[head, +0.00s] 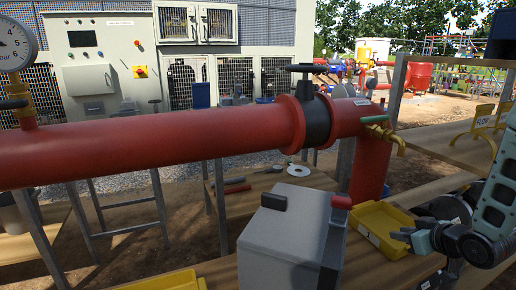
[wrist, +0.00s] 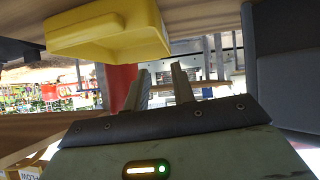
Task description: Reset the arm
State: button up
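My arm (head: 497,195) comes in at the right edge of the head view, folded, with the wrist low. My gripper (head: 402,236) points left, close to the right side of a yellow bin (head: 362,222). In the wrist view my gripper (wrist: 160,68) shows two fingers apart with nothing between them. That view looks upside down, with the yellow bin (wrist: 90,28) at the top, just beyond the fingertips. I cannot tell whether the gripper touches the bin.
A grey box (head: 285,245) with a red-tipped lever stands left of the bin on the wooden bench. A red pipe (head: 150,148) with a black valve (head: 317,118) crosses above. A brass tap (head: 385,135) and a wooden shelf (head: 455,148) are near my arm.

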jog(key=s+a+r+m+g+h, duration=0.1)
jog(key=s+a+r+m+g, duration=0.1)
jog(key=s+a+r+g, duration=0.45)
jog(key=s+a+r+m+g+h, duration=0.1)
jog(key=s+a+r+g+h, duration=0.15)
jog(key=s, duration=0.65)
jog(key=s+a+r+n+g+y, duration=0.2)
jog(key=s+a+n, duration=0.5)
jog(key=s+a, duration=0.85)
notch_tip(320, 180, up, 14)
jog(key=w+a+p, duration=0.1)
jog(key=a+p, duration=0.1)
jog(key=p, duration=1.1)
jog(key=shift+w+a+p, duration=0.15)
jog(key=shift+a+p, duration=0.1)
jog(key=shift+p, duration=0.05)
jog(key=shift+h, duration=0.25)
